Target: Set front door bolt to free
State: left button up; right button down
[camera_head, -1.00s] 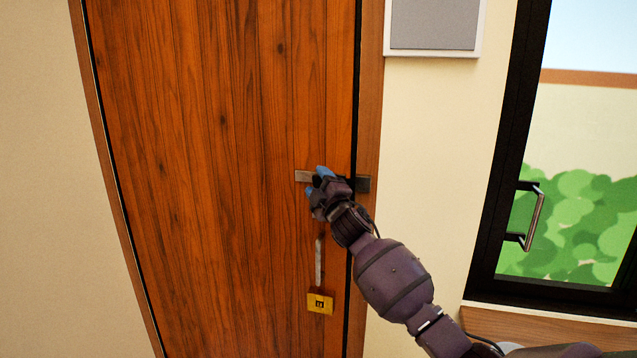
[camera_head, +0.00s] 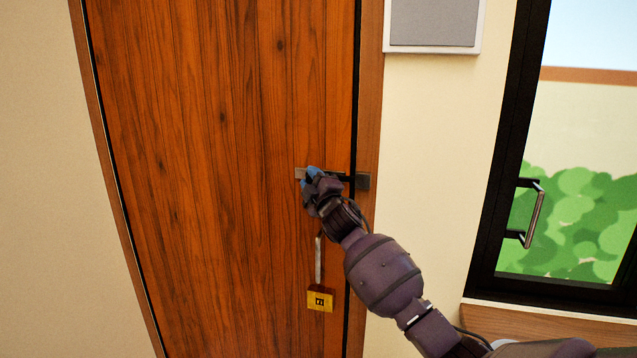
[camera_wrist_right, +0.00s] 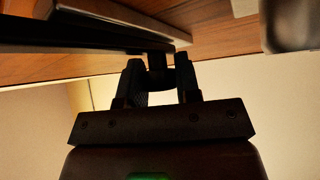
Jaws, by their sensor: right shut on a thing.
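The wooden front door (camera_head: 215,150) fills the middle of the head view and looks closed against its frame. The bolt (camera_head: 299,174) is a grey metal piece near the door's right edge, and a dark keeper (camera_head: 362,182) sits on the frame beside it. My right gripper (camera_head: 311,175) covers most of the bolt. In the right wrist view my right gripper (camera_wrist_right: 158,75) is shut on the bolt's small dark knob (camera_wrist_right: 157,62), between its fingertips. My left gripper is in neither view.
To the right, a grey panel (camera_head: 433,22) hangs on the wall, and a dark-framed glass door (camera_head: 505,170) has a bar handle (camera_head: 534,215).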

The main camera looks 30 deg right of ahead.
jog(key=shift+w+a+b, duration=0.3)
jog(key=shift+w+a, duration=0.7)
jog(key=shift+w, duration=0.1)
jog(key=c, duration=1.2)
grip_release()
jog(key=o, duration=0.4)
jog(key=shift+w+a, duration=0.15)
jog(key=shift+w, duration=0.05)
jog(key=shift+s, duration=0.1)
jog(key=shift+s, duration=0.1)
jog(key=v, duration=1)
jog(key=shift+s+b, duration=0.25)
jog(key=shift+b, duration=0.2)
